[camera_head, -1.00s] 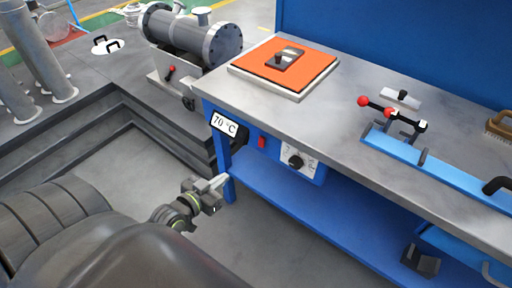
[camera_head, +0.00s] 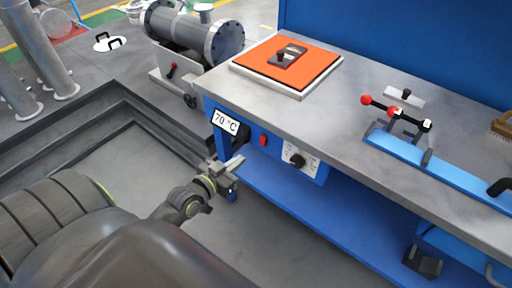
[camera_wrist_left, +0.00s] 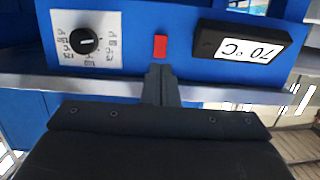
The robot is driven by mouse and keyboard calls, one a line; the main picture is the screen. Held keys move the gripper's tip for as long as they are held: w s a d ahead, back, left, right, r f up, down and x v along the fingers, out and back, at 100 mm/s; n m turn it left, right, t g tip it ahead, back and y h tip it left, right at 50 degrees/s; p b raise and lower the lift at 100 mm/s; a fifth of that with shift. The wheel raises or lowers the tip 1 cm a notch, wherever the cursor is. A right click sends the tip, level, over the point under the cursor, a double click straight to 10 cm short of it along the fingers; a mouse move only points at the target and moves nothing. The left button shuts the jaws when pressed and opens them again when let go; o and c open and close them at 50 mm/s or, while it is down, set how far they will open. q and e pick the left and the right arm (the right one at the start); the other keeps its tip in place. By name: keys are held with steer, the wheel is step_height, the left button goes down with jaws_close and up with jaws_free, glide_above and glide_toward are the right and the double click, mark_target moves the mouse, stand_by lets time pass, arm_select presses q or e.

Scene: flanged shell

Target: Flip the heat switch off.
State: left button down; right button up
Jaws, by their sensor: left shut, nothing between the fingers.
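The red heat switch (camera_head: 263,140) is on the blue front panel below the bench top, between the 70 °C display (camera_head: 225,122) and the dial plate (camera_head: 299,161). In the left wrist view the red switch (camera_wrist_left: 160,48) is just beyond my fingertips, with a small gap in the picture. My left gripper (camera_head: 238,161) is shut and empty, in front of the panel, below and left of the switch. It also shows in the left wrist view (camera_wrist_left: 160,72), pointing at the switch. My right gripper is not in view.
The bench top (camera_head: 355,115) carries an orange heating plate (camera_head: 288,62) and a blue clamp fixture (camera_head: 440,167) with red knobs. A blue lower shelf (camera_head: 290,205) runs under the panel. A grey flanged shell (camera_head: 190,35) stands behind at the left.

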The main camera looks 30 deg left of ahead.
mark_target(262, 144)
arm_select(q)
steer(key=w, duration=0.2)
steer(key=w+f, duration=0.1)
steer(key=w, duration=0.5)
steer(key=shift+w+d+f, duration=0.15)
steer(key=shift+d+f, duration=0.1)
steer(key=shift+d, duration=0.05)
steer(key=shift+w, duration=0.35)
steer(key=shift+w+f+b, duration=0.2)
steer(key=shift+f+b, duration=0.15)
steer(key=shift+b, duration=0.3)
steer(key=shift+s+r, duration=0.1)
steer(key=shift+r, duration=0.15)
steer(key=shift+f, duration=0.1)
